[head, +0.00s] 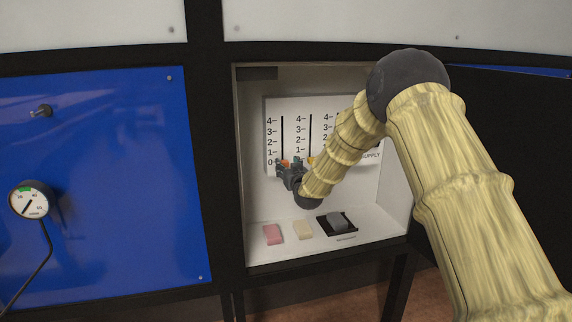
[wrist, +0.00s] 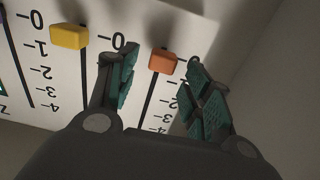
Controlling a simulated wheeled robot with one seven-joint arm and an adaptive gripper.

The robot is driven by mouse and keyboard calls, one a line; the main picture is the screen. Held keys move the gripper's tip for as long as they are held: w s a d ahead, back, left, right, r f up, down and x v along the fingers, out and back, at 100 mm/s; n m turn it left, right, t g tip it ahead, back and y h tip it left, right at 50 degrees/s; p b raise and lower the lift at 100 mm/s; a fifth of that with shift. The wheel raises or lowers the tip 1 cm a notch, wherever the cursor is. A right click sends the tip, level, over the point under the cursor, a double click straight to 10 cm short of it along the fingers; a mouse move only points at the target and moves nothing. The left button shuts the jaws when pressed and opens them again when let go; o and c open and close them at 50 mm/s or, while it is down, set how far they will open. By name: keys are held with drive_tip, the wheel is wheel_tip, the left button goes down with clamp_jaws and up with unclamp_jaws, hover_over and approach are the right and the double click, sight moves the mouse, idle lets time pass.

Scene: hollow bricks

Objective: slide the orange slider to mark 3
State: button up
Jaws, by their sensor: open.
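The orange slider (wrist: 163,61) sits at the 0 end of its slot, at the top of the wrist view, where the panel appears upside down. In the head view the orange slider (head: 285,163) shows as a small patch by the 0 of the leftmost scale, partly hidden by my gripper. My gripper (wrist: 163,88) is open, one finger on each side of the orange slider's slot, with a gap to both sides of the slider. In the head view my gripper (head: 287,168) is in front of the panel's lower left.
A yellow slider (wrist: 69,36) is on the neighbouring scale, near its 0. The white panel (head: 273,106) stands inside an open cabinet. A pink block (head: 272,234), a cream block (head: 303,230) and a grey block (head: 338,220) on a black pad rest on the cabinet floor below.

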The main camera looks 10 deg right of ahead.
sight(284, 163)
drive_tip(key=shift+w+a, duration=0.15)
drive_tip(key=shift+w, duration=1.2)
